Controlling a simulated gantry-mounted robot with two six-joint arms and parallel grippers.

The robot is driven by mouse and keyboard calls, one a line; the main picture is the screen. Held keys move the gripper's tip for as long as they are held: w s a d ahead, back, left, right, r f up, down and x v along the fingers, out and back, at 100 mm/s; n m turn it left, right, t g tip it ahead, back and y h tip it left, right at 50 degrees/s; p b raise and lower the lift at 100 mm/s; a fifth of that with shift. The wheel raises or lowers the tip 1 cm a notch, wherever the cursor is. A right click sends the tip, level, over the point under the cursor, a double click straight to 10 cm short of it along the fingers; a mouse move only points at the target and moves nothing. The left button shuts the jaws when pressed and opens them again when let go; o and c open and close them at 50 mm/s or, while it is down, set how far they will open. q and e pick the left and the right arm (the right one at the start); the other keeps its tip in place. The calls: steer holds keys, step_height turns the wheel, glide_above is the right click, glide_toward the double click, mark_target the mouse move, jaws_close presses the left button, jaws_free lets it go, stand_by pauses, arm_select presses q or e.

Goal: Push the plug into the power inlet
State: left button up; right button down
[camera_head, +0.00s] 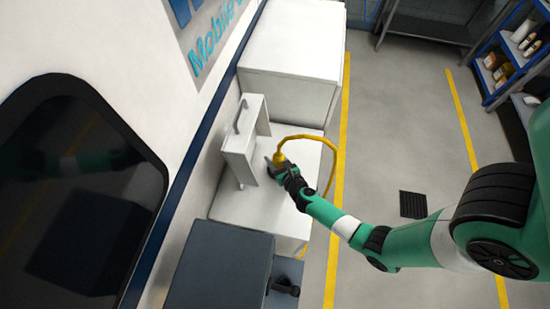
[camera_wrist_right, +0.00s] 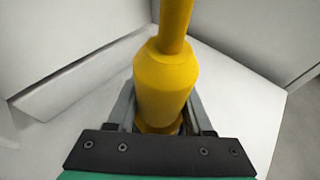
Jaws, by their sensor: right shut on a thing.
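A yellow plug (camera_head: 279,157) with a yellow cable (camera_head: 322,143) is held in my right gripper (camera_head: 274,166). The cable arches up and then drops toward the floor side. In the right wrist view the yellow plug body (camera_wrist_right: 165,88) sits between the two grey fingers, which are shut on it. The plug is next to an upright white panel with a handle (camera_head: 240,132), above a white surface (camera_head: 250,206). I cannot make out the power inlet in either view, and I cannot tell whether the plug touches anything in front. My left gripper is not in view.
A white box (camera_head: 292,50) stands behind the panel, and a dark grey box (camera_head: 218,270) stands in front. The van's side with a dark window (camera_head: 75,190) is at the left. Open floor (camera_head: 400,120) lies to the right, with shelves (camera_head: 515,60) beyond.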

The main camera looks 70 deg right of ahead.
steer(key=shift+f+b, duration=0.3)
steer(key=shift+f, duration=0.05)
steer(key=shift+c, duration=1.1)
jaws_free()
steer(key=shift+s+a+r, duration=0.15)
steer(key=shift+s+a, duration=0.1)
steer(key=shift+a, duration=0.05)
steer(key=p+v, duration=0.1)
steer(key=v, duration=0.9)
steer(key=shift+s+a+r, duration=0.2)
steer(key=shift+s, duration=0.1)
